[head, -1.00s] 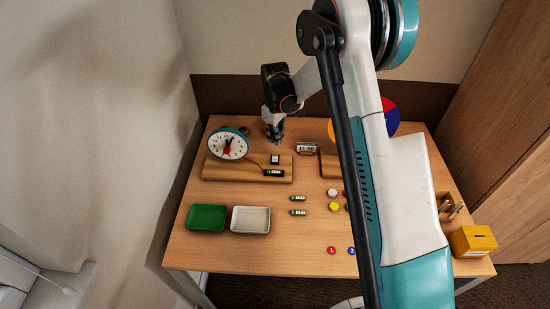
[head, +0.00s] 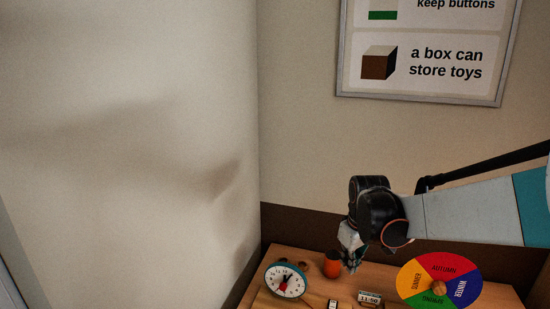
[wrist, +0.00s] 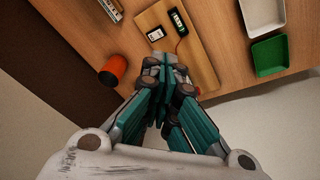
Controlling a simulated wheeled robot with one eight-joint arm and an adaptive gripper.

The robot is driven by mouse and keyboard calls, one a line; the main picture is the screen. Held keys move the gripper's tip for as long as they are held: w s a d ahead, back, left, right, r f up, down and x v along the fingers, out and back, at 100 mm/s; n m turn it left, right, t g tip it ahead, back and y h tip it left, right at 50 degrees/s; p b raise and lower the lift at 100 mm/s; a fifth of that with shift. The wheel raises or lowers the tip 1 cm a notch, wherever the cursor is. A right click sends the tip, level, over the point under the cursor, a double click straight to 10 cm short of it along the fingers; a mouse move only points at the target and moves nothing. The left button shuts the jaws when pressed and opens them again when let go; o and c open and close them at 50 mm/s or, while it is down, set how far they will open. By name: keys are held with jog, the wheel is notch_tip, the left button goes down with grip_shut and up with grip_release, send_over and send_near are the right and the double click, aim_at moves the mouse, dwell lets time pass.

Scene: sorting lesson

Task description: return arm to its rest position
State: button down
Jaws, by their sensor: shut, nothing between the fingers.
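My gripper (head: 352,250) hangs from the arm, which comes in from the right in the head view. Its fingers point down above the back of the wooden table (head: 392,279), beside an orange cup (head: 332,264). In the wrist view the teal and grey fingers (wrist: 166,66) are closed together with nothing between them. The cup (wrist: 113,70) shows to their left there, apart from them. The fingers and palm hide part of the table.
A clock (head: 286,280), a digital clock (head: 369,297) and a season wheel (head: 439,281) stand on the table. The wrist view shows a wooden board (wrist: 192,51), a white tray (wrist: 262,15) and a green tray (wrist: 269,56). A wall is behind; a poster (head: 430,50) hangs above.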

jog(key=s+r+m+t, duration=0.2)
jog(key=s+r, duration=0.1)
jog(key=s, duration=0.9)
jog(key=s+r+m+t, duration=0.2)
jog(key=s+r+m, duration=0.1)
jog(key=s, duration=0.9)
jog(key=shift+s+r+t, duration=0.25)
jog(key=shift+r+t, duration=0.1)
jog(key=shift+t, duration=0.05)
